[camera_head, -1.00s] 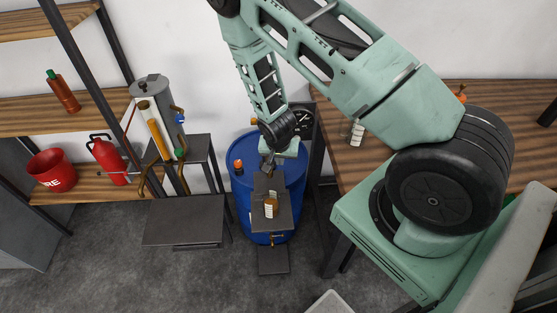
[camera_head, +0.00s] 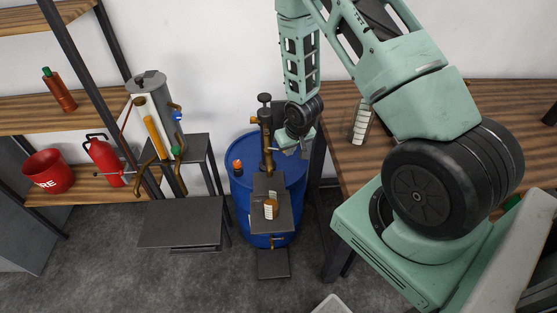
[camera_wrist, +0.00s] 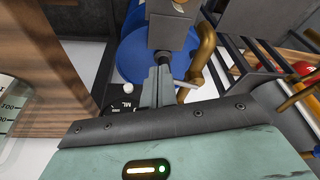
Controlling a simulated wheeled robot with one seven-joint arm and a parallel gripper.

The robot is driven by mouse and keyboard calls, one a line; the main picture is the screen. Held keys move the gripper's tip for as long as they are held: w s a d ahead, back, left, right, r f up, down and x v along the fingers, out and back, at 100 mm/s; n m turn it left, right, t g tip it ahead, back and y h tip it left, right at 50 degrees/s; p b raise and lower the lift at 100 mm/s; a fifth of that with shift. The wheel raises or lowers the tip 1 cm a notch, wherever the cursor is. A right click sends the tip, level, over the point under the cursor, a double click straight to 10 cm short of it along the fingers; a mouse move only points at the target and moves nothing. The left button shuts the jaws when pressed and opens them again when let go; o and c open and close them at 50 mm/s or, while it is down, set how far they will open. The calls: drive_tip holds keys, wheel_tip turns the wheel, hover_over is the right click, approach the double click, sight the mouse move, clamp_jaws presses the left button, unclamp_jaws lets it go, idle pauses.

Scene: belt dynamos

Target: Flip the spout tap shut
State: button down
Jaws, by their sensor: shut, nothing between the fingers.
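A brass spout pipe (camera_head: 267,150) with a dark pump top stands on the blue drum (camera_head: 238,190). A dark shelf (camera_head: 286,212) in front of it holds a small amber bottle (camera_head: 271,208). A small brass tap (camera_head: 278,239) shows low on the drum's front; I cannot tell whether it is open or shut. My gripper (camera_head: 304,152) is just right of the spout pipe, above the drum's right side. In the wrist view my gripper (camera_wrist: 158,78) is shut and empty, with a curved brass pipe (camera_wrist: 203,55) beside it. Whether it touches anything is unclear.
A wooden bench (camera_head: 345,165) with a clear bottle (camera_head: 360,122) stands right of the drum. At left are a grey cylinder stand with brass pipes (camera_head: 152,88), a red extinguisher (camera_head: 104,160) and a red bucket (camera_head: 48,170). The floor in front is mostly clear.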

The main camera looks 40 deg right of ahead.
drive_tip(key=shift+w+d+n, duration=0.25)
drive_tip(key=shift+d+n, duration=0.15)
drive_tip(key=shift+n, duration=0.3)
drive_tip(key=shift+w+a, duration=0.15)
drive_tip(key=shift+a, duration=0.6)
